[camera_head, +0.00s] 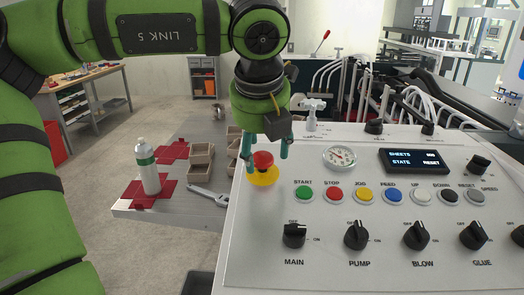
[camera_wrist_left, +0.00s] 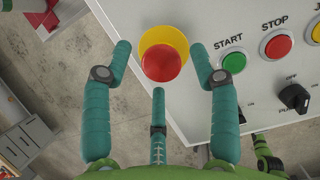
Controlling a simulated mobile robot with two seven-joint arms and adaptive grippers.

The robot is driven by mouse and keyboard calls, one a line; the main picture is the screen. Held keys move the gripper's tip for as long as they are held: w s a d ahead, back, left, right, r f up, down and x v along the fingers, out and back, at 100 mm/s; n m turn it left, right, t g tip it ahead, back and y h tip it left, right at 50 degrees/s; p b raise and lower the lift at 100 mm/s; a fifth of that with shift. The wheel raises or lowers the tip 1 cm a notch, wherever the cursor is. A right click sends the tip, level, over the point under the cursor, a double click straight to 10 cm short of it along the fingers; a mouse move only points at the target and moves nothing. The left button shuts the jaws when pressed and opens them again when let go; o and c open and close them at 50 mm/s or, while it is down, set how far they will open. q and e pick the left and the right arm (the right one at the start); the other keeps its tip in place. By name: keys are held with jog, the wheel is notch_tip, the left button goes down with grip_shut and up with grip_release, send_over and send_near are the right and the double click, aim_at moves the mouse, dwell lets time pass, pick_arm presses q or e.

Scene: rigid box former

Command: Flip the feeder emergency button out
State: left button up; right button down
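The red emergency button (camera_head: 263,160) on its yellow base (camera_head: 264,178) sits at the upper left corner of the white control panel. My left gripper (camera_head: 266,160) comes down over it with its teal fingers spread apart. In the left wrist view the red button (camera_wrist_left: 161,62) and yellow base (camera_wrist_left: 172,40) lie just beyond and between the open fingers of the gripper (camera_wrist_left: 162,62). I see no clear grip on the button; whether a finger touches it I cannot tell.
The panel (camera_head: 330,270) has a row of coloured buttons, including the green START button (camera_head: 304,194), and black knobs such as MAIN (camera_head: 294,235). Left of it, a grey table (camera_head: 190,222) holds a bottle (camera_head: 148,168), a wrench (camera_head: 208,195) and small bins (camera_head: 201,154).

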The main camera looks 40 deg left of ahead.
pick_arm(q)
jog(key=shift+f, duration=0.1)
jog(key=v, duration=1.2)
dwell(0.4)
